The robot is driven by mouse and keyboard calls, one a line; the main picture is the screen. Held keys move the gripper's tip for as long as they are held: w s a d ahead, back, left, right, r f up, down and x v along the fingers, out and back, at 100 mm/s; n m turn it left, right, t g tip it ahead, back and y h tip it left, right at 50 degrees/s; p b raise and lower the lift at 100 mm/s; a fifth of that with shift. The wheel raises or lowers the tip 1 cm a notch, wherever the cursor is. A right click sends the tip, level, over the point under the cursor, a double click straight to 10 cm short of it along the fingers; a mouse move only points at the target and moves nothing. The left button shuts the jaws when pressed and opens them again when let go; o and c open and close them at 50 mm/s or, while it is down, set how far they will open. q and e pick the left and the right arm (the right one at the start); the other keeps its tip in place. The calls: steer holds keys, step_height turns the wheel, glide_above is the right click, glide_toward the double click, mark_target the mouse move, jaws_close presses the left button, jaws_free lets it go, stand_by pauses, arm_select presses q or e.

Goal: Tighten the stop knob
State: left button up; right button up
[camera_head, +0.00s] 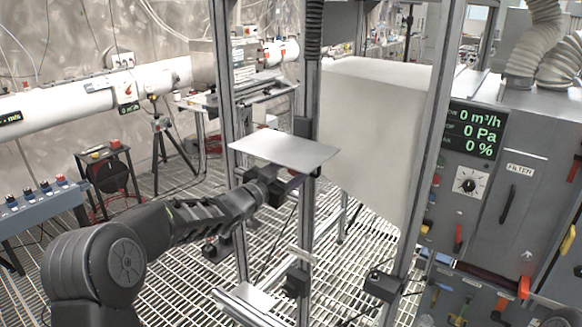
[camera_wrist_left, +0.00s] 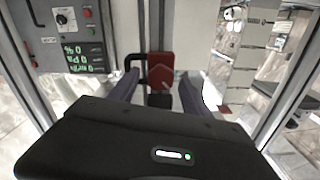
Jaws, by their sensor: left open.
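My left gripper (camera_head: 287,182) reaches in from the left, just under a flat grey plate (camera_head: 283,150) beside an upright metal post. The plate partly hides its fingers in the head view. In the left wrist view the gripper (camera_wrist_left: 159,88) is open, with its two dark fingers apart. A red block with a pale mark (camera_wrist_left: 161,72) shows between and beyond the fingertips. A black bent handle (camera_wrist_left: 132,66) is to its left. I cannot tell whether the red block is the stop knob, nor whether a finger touches it. My right gripper is not in view.
Upright metal posts (camera_head: 226,120) stand on both sides of the plate. A large pale box (camera_head: 372,125) is behind it. A grey control cabinet with a green display (camera_head: 473,130) is at the right. The grating floor (camera_head: 190,290) has open room at the front left.

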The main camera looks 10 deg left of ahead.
arm_select(q)
steer(key=shift+w, duration=0.1)
steer(key=shift+c, duration=0.5)
jaws_close()
